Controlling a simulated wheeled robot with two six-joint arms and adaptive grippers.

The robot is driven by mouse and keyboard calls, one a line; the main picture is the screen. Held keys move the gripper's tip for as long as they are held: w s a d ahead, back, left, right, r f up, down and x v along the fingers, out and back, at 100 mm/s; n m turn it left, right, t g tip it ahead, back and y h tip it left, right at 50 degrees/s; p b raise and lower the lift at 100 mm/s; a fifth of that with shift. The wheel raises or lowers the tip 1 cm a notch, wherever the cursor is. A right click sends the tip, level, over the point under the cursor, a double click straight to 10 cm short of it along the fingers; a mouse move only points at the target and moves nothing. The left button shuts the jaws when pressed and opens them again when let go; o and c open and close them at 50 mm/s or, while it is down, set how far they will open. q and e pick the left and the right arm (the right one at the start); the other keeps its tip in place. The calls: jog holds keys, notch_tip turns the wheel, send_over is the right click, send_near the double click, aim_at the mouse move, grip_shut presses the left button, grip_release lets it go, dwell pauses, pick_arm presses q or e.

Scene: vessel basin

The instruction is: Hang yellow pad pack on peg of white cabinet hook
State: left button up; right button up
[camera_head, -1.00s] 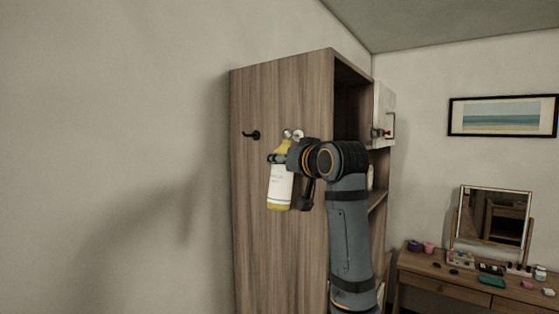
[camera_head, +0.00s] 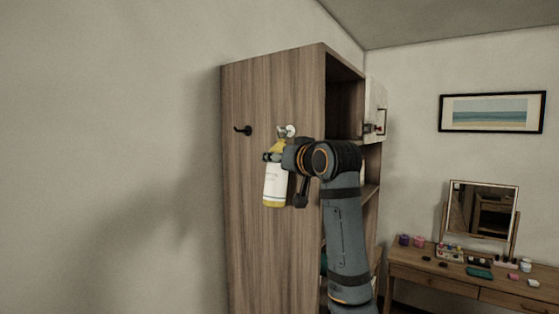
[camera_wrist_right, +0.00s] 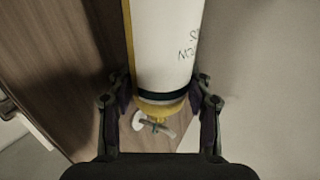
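The yellow pad pack (camera_head: 274,188) is a white-bodied pouch with yellow ends, hanging upright below my right gripper (camera_head: 275,157). In the wrist view, the fingers of my right gripper (camera_wrist_right: 161,100) are on both sides of the pack (camera_wrist_right: 165,45), closed at its yellow top. The white cabinet hook (camera_head: 291,131) is on the wooden cabinet's side panel, just above the gripper in the head view. It also shows beyond the pack's yellow end in the wrist view (camera_wrist_right: 155,125), apart from it. Its peg is small and partly hidden. My left gripper is not in view.
A black hook (camera_head: 243,130) is on the same panel, left of the white one. The tall wooden cabinet (camera_head: 250,230) has open shelves on its right. A dressing table (camera_head: 425,268) with a mirror (camera_head: 484,210) stands at right. Bare wall is at left.

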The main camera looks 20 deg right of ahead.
jog(key=o, duration=0.5)
jog(key=s+d+r, duration=0.1)
jog(key=s, duration=1.1)
jog(key=shift+d+r, duration=0.15)
jog(key=shift+d, duration=0.2)
jog(key=shift+w, duration=0.15)
